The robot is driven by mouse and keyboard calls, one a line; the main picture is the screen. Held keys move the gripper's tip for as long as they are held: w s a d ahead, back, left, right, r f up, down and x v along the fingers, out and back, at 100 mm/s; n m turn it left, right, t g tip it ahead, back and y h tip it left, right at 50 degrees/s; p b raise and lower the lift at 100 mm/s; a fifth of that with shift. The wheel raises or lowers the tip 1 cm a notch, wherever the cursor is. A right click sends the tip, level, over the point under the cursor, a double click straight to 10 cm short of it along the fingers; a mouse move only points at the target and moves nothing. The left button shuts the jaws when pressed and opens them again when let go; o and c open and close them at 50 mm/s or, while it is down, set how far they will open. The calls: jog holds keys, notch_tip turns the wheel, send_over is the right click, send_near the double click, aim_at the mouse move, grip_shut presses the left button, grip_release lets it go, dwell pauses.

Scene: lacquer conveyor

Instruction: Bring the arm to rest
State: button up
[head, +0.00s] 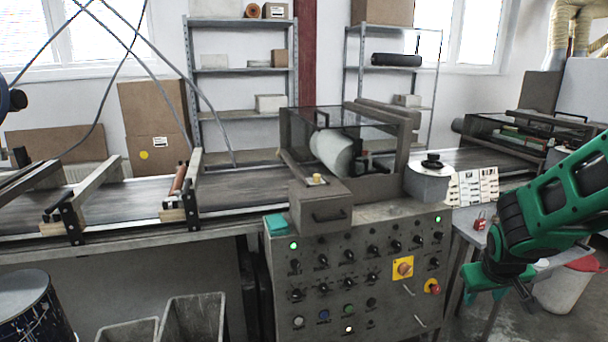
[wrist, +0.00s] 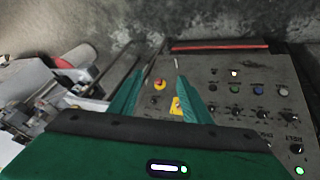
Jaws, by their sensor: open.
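My green arm (head: 560,205) reaches in from the right edge in the head view, bent, with its dark wrist and green gripper low beside the control panel (head: 375,285). In the wrist view my gripper (wrist: 160,79) has its two green fingers spread apart, with nothing between them. Beyond the fingers lies the panel face (wrist: 215,75), apart from them as far as I can tell. A red knob on yellow (wrist: 160,85) and a yellow switch plate (wrist: 177,106) show between the fingers. In the head view the fingertips are hard to make out.
The conveyor (head: 130,200) runs left of the panel, with a roller housing (head: 350,145) above it. A side table (head: 470,228) holding a red padlock-like item (head: 480,221) stands close to my arm. A white bin (head: 568,290) is at the lower right. Shelves (head: 240,70) stand behind.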

jog(key=s+a+r+m+g+y, duration=0.1)
jog(key=s+r+m+g, duration=0.1)
jog(key=s, duration=1)
jog(key=s+r+m+g+y, duration=0.2)
jog(key=s+r, duration=0.3)
jog(key=s, duration=0.8)
jog(key=shift+s+a+r+m+g, duration=0.3)
jog(key=shift+a+m+g, duration=0.1)
jog(key=shift+m, duration=0.5)
jog(key=shift+w+f, duration=0.25)
jog(key=shift+w, duration=0.4)
